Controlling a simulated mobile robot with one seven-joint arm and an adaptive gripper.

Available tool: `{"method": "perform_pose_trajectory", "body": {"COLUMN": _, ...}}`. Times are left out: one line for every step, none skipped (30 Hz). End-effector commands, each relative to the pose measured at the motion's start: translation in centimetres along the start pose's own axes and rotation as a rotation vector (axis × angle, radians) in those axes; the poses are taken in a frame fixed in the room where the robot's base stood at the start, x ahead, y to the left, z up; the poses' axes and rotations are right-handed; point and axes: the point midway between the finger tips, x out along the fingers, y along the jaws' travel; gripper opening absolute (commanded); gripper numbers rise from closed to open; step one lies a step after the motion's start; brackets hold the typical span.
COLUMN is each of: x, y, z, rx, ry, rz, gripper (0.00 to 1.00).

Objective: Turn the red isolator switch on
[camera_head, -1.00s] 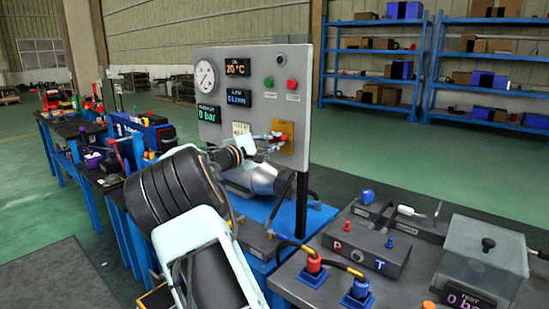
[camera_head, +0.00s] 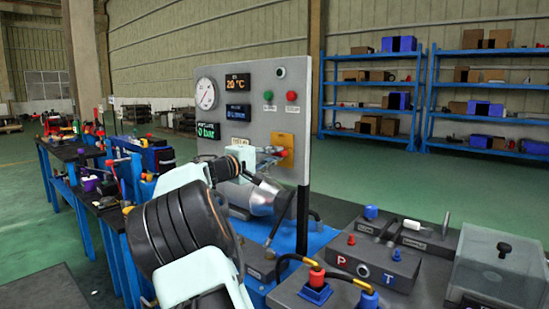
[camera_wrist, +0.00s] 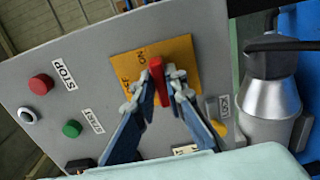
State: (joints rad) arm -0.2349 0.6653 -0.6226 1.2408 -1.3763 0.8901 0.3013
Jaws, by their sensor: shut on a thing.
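The red isolator switch handle (camera_wrist: 158,78) sits on an orange-yellow plate (camera_wrist: 182,52) with dark lettering, on the grey control panel. In the head view the same plate (camera_head: 286,140) is at the panel's lower right. My gripper (camera_wrist: 157,86) has a fingertip on each side of the red handle and is shut on it. In the head view my gripper (camera_head: 272,153) reaches the plate from the left and hides most of the handle. The handle's exact angle against the lettering is hard to read.
The grey panel (camera_head: 262,82) also carries a red STOP button (camera_wrist: 41,84), a green START button (camera_wrist: 72,128), a round gauge (camera_head: 206,93) and displays. A silver motor-like unit (camera_wrist: 268,100) stands beside it. A bench with a P-O-T block (camera_head: 375,268) is at right.

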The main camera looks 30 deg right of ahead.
Motion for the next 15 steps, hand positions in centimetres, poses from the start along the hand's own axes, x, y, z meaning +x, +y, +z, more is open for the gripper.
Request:
{"method": "perform_pose_trajectory", "body": {"x": -0.04, "y": -0.03, "z": -0.05, "rx": 0.003, "ry": 0.001, "rz": -0.001, "gripper": 0.00}}
{"method": "perform_pose_trajectory", "body": {"x": -0.04, "y": -0.03, "z": -0.05, "rx": 0.003, "ry": 0.001, "rz": -0.001, "gripper": 0.00}}
{"method": "perform_pose_trajectory", "body": {"x": -0.04, "y": -0.03, "z": -0.05, "rx": 0.003, "ry": 0.001, "rz": -0.001, "gripper": 0.00}}
{"method": "perform_pose_trajectory", "body": {"x": -0.04, "y": -0.03, "z": -0.05, "rx": 0.003, "ry": 0.001, "rz": -0.001, "gripper": 0.00}}
{"method": "perform_pose_trajectory", "body": {"x": -0.04, "y": -0.03, "z": -0.05, "rx": 0.003, "ry": 0.001, "rz": -0.001, "gripper": 0.00}}
{"method": "perform_pose_trajectory", "body": {"x": -0.04, "y": -0.03, "z": -0.05, "rx": 0.002, "ry": 0.001, "rz": -0.001, "gripper": 0.00}}
{"method": "perform_pose_trajectory", "body": {"x": -0.04, "y": -0.03, "z": -0.05, "rx": 0.002, "ry": 0.001, "rz": -0.001, "gripper": 0.15}}
{"method": "perform_pose_trajectory", "body": {"x": -0.04, "y": -0.03, "z": -0.05, "rx": 0.002, "ry": 0.001, "rz": -0.001, "gripper": 0.18}}
{"method": "perform_pose_trajectory", "body": {"x": -0.04, "y": -0.02, "z": -0.05, "rx": 0.002, "ry": 0.001, "rz": -0.001, "gripper": 0.22}}
{"method": "perform_pose_trajectory", "body": {"x": -0.03, "y": -0.02, "z": -0.05, "rx": 0.002, "ry": 0.001, "rz": -0.001, "gripper": 0.26}}
{"method": "perform_pose_trajectory", "body": {"x": -0.03, "y": -0.02, "z": -0.04, "rx": 0.002, "ry": 0.001, "rz": -0.001, "gripper": 0.29}}
{"method": "perform_pose_trajectory", "body": {"x": -0.03, "y": -0.02, "z": -0.04, "rx": 0.001, "ry": 0.001, "rz": -0.001, "gripper": 0.29}}
{"method": "perform_pose_trajectory", "body": {"x": -0.03, "y": -0.01, "z": -0.04, "rx": 0.001, "ry": 0.001, "rz": -0.001, "gripper": 0.29}}
{"method": "perform_pose_trajectory", "body": {"x": -0.02, "y": -0.01, "z": -0.04, "rx": 0.001, "ry": 0.001, "rz": -0.001, "gripper": 0.29}}
{"method": "perform_pose_trajectory", "body": {"x": -0.02, "y": -0.01, "z": -0.03, "rx": 0.001, "ry": 0.001, "rz": -0.001, "gripper": 0.29}}
